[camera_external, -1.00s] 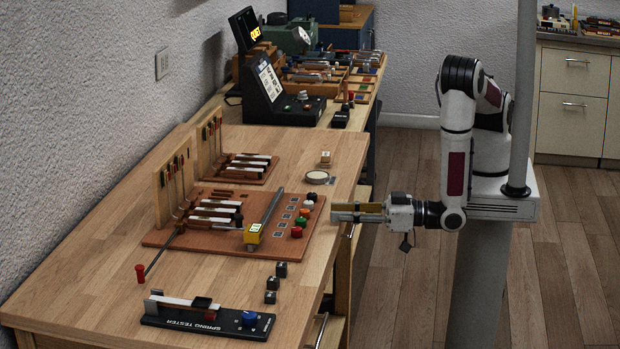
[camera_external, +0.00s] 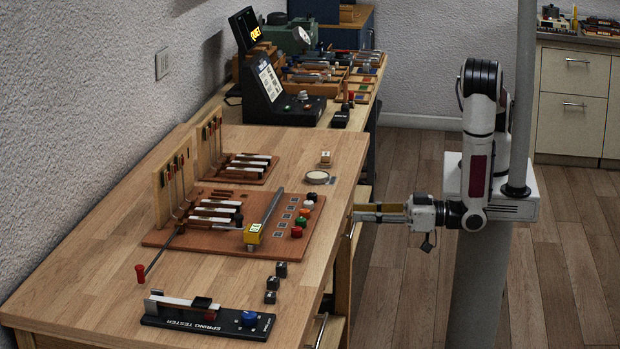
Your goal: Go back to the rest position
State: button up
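My gripper (camera_external: 358,213) points left, just off the right edge of the wooden workbench (camera_external: 150,265). It is seen from the side and is small, so I cannot tell whether its fingers are apart. A yellowish piece shows along the fingers; whether it is part of the gripper or something held is unclear. My arm is folded back near its column, with the elbow up.
A brown action board (camera_external: 190,238) carries keys, coloured knobs and a yellow block (camera_external: 252,234). A dark display console (camera_external: 272,95) stands behind. Floor right of the bench is clear.

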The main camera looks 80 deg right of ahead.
dwell(0.3)
jog(key=s+a+f+n+g, duration=0.3)
jog(key=s+f+g, duration=0.8)
jog(key=f, duration=0.4)
jog(key=d+r+n+g, duration=0.1)
jog(key=d+r+g, duration=0.2)
jog(key=d+r, duration=0.35)
jog(key=d+r+n+g, duration=0.1)
jog(key=d+r+g, duration=0.3)
jog(key=r, duration=0.6)
jog(key=d+r+m+t, duration=0.2)
jog(key=d+r, duration=0.5)
jog(key=d, duration=0.3)
jog(key=w+d+r+m+t+h, duration=0.1)
jog(key=d+r+m+t, duration=0.1)
jog(key=d+r, duration=0.5)
jog(key=w+d+r+m+t+h, duration=0.1)
jog(key=d+r+m, duration=0.1)
jog(key=d+r, duration=0.5)
jog(key=shift+d+m+t, duration=0.3)
jog(key=shift+d+t, duration=0.1)
jog(key=shift+d, duration=3)
